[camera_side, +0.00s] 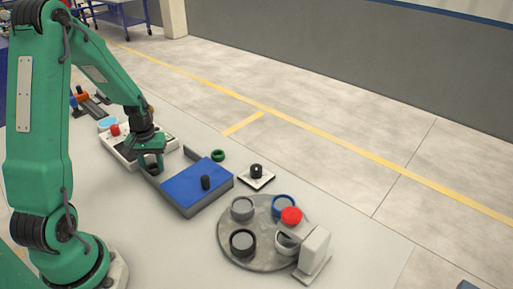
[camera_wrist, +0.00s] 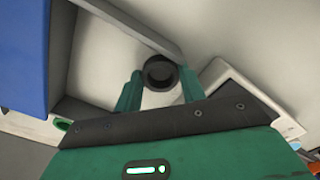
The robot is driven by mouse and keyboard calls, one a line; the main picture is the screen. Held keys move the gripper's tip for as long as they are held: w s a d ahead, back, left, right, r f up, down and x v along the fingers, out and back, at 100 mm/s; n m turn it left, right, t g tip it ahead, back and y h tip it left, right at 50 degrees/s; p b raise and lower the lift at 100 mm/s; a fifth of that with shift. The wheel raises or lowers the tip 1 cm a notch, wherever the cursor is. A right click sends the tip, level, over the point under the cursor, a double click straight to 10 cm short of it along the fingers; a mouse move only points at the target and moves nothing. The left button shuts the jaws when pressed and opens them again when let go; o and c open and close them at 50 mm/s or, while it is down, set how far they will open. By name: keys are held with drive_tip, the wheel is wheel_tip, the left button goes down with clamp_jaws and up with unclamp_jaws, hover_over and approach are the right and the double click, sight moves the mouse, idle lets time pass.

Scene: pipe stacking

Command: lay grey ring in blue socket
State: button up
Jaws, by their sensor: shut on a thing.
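The blue socket (camera_side: 278,198) is a blue-rimmed cup on the round grey turntable, well to the right of my gripper. A red round part (camera_side: 291,216) overlaps its front edge in the picture.
The turntable (camera_side: 228,254) also bears grey, black and white cups, with a white upright block (camera_side: 314,250) at its edge. The blue-topped box (camera_side: 186,187) with a black peg stands between. A green ring (camera_side: 218,155) and a white plate (camera_side: 262,184) lie behind it.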

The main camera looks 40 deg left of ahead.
drive_tip(key=shift+f, duration=0.2)
drive_tip(key=o, duration=0.9)
drive_tip(key=shift+o, duration=0.2)
drive_tip(key=shift+r, duration=0.1)
wheel_tip(320, 180, up, 12)
idle(0.3)
drive_tip(key=shift+r, duration=0.1)
idle(0.4)
